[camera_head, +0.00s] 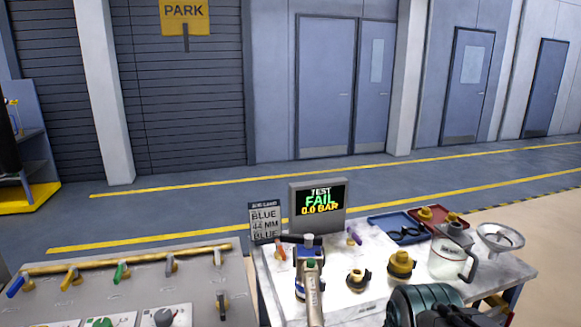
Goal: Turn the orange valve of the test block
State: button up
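The test block stands on the white table and has a screen (318,201) reading "TEST FAIL 0.0 BAR". In front of the screen, a small orange-red lever (281,249) stands at the left and a purple lever (354,237) at the right. The orange-red lever looks like the orange valve; it is tilted and partly beside a black bar. No gripper fingers show. A teal and black rounded part at the lower right edge may be my arm, but its end is not visible.
A blue upright with a black bar (301,239) and a long handle (314,290) stand close to the lever. Brass caps (401,264), a jug (452,256) and a funnel (500,237) stand to the right. A panel of coloured levers (121,271) is at left.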

aim_at(278, 245)
jog(key=k, duration=0.45)
jog(key=z, duration=0.45)
jog(key=i, duration=1.3)
